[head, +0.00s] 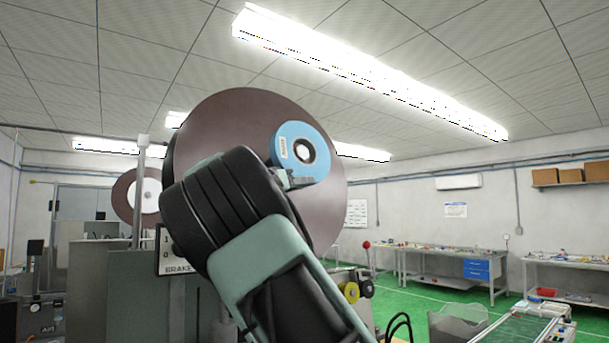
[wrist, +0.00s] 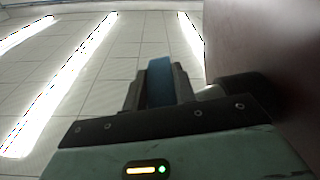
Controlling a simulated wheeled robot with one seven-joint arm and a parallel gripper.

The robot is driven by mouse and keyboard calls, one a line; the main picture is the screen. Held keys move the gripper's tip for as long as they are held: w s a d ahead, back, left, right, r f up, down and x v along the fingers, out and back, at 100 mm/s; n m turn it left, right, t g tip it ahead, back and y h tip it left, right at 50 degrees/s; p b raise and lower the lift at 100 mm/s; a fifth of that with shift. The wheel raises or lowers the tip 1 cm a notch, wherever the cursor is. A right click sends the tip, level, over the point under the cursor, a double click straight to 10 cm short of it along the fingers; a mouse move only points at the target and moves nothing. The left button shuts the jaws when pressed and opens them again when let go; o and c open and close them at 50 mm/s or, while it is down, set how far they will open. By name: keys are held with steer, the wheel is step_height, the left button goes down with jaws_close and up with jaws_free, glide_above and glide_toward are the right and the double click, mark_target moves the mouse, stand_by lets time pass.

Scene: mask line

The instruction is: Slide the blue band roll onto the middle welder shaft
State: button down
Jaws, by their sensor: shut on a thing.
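The blue band roll (head: 317,139) is a flat ring with a pale core and a small white label. My gripper (head: 294,180) is shut on its lower edge and holds it up in front of a large brown disc (head: 235,112). In the wrist view the blue roll (wrist: 160,82) shows edge-on between the two fingers of my gripper (wrist: 158,92). I cannot make out the middle welder shaft; my arm and the large disc cover much of the machine. Whether the roll touches the disc is unclear.
In the wrist view the brown disc (wrist: 262,50) stands close on the right. A smaller brown disc (head: 126,197) is at the left. Workbenches (head: 450,262) stand at the back right.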

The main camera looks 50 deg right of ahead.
steer(key=shift+w+d+p, duration=0.2)
steer(key=shift+w+p, duration=0.1)
steer(key=shift+w, duration=0.25)
steer(key=shift+w+d+f+p, duration=0.2)
steer(key=shift+w+f+p, duration=0.05)
steer(key=shift+w, duration=0.6)
steer(key=shift+w+d+f+p, duration=0.2)
steer(key=shift+w+f, duration=0.05)
steer(key=shift+w, duration=0.6)
steer(key=shift+w+d+f+p, duration=0.2)
steer(key=shift+w+f+p, duration=0.05)
steer(key=shift+w, duration=0.6)
steer(key=c, duration=1)
jaws_free()
steer(key=shift+c, duration=0.2)
steer(key=shift+f, duration=0.1)
